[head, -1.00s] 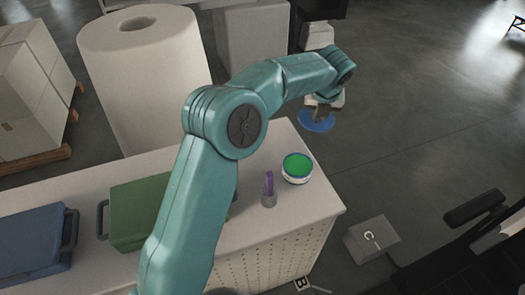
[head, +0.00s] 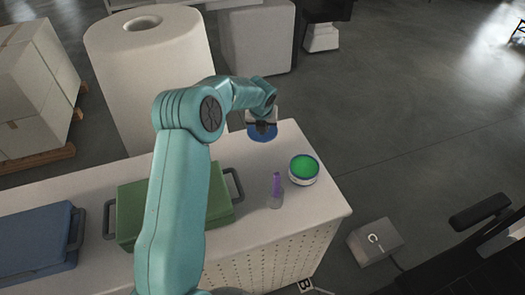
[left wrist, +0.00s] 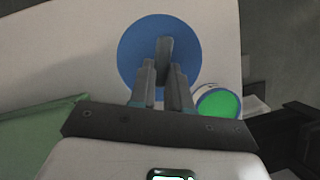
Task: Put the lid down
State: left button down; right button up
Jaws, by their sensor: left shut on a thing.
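A blue round lid (head: 262,136) with a grey upright handle is held by my left gripper (head: 262,125) above the back edge of the white table. In the left wrist view, the fingers of my left gripper (left wrist: 162,80) are shut on the handle of the lid (left wrist: 133,50). A round white tub (head: 304,168) with green contents stands open on the table, to the right of and nearer than the lid. The tub also shows in the left wrist view (left wrist: 220,101), to the lower right of the lid. My right gripper is not in view.
A purple-handled tool stands in a small holder (head: 276,192) left of the tub. A green case (head: 222,193) and a blue case (head: 35,240) lie on the white table (head: 320,212). Bare tabletop shows around the tub.

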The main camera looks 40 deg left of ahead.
aim_at(262, 134)
pick_arm(q)
notch_tip(262, 134, down, 3)
jog(key=shift+f, duration=0.1)
notch_tip(262, 134, down, 4)
jog(key=b, duration=0.3)
jog(key=shift+a+f, duration=0.1)
jog(key=shift+f+b, duration=0.3)
jog(key=shift+f, duration=0.05)
notch_tip(262, 134, down, 4)
jog(key=b, duration=0.3)
jog(key=shift+f+b, duration=0.15)
jog(key=shift+b, duration=0.15)
jog(key=shift+w, duration=0.1)
jog(key=c, duration=1.3)
grip_release()
jog(key=shift+o, duration=1.1)
jog(key=shift+r+p, duration=0.35)
jog(key=shift+r, duration=0.15)
jog(key=p+v, duration=0.5)
jog(key=v, duration=0.5)
jog(key=shift+r, duration=0.25)
jog(key=shift+s+d+r+p, duration=0.25)
jog(key=shift+d+r+p, duration=0.15)
jog(key=shift+p, duration=0.1)
jog(key=shift+s, duration=0.1)
